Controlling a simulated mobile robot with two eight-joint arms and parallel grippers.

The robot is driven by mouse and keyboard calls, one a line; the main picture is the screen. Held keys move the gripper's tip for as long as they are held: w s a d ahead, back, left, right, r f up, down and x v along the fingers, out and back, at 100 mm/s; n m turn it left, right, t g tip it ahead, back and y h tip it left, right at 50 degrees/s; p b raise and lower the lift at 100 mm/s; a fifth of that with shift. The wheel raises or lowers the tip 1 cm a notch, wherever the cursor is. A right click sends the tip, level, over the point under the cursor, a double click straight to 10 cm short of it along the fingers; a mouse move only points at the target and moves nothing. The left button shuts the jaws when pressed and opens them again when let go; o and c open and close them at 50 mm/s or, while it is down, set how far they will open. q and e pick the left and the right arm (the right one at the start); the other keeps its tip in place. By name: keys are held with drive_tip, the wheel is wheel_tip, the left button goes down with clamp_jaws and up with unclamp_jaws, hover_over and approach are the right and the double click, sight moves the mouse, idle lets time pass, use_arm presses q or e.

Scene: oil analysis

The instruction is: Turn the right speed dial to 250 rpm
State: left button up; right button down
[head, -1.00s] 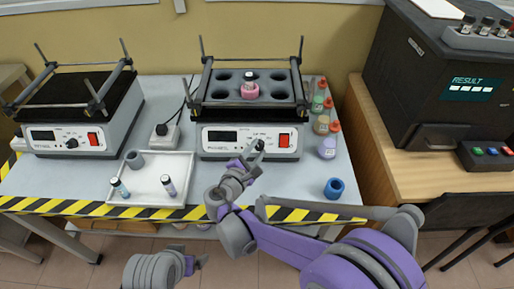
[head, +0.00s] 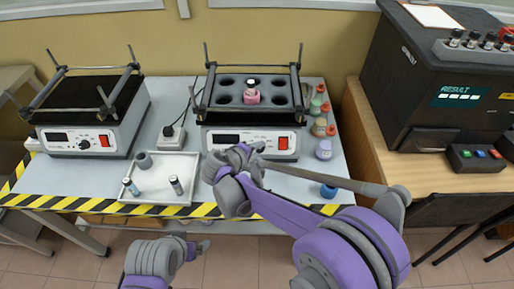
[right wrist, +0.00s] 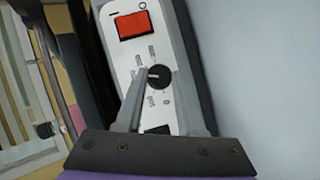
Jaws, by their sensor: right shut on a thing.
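The right shaker (head: 215,150) is a white-fronted unit with a dark display (head: 226,138) and a red switch (head: 283,143). Its round black speed dial (right wrist: 160,76) shows in the right wrist view, with a light pointer mark and printed labels around it. My right gripper (right wrist: 160,95) is at the front panel, its fingers either side of the dial and shut on it. In the head view the right gripper (head: 257,148) and wrist cover the dial. My left gripper (head: 194,241) is open and empty, low in front of the table. The display's digits are not readable.
The left shaker (head: 70,143) stands apart.

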drive_tip(key=shift+w+d+r+m+g+y+p, duration=0.1)
drive_tip(key=shift+m+g+y+p, duration=0.45)
drive_tip(key=shift+m, duration=0.75)
drive_tip(key=shift+d+r+m+g+y+p, duration=0.1)
drive_tip(key=shift+m+g+y+p, duration=0.4)
drive_tip(key=shift+m, duration=0.8)
drive_tip(key=shift+y, duration=0.25)
drive_tip(key=c, duration=0.5)
unclamp_jaws()
drive_tip(key=p+v, duration=0.1)
drive_tip(key=v, duration=0.9)
drive_tip(key=shift+s+a+r, duration=0.2)
drive_tip(key=shift+s, duration=0.15)
drive_tip(key=shift+d, duration=0.1)
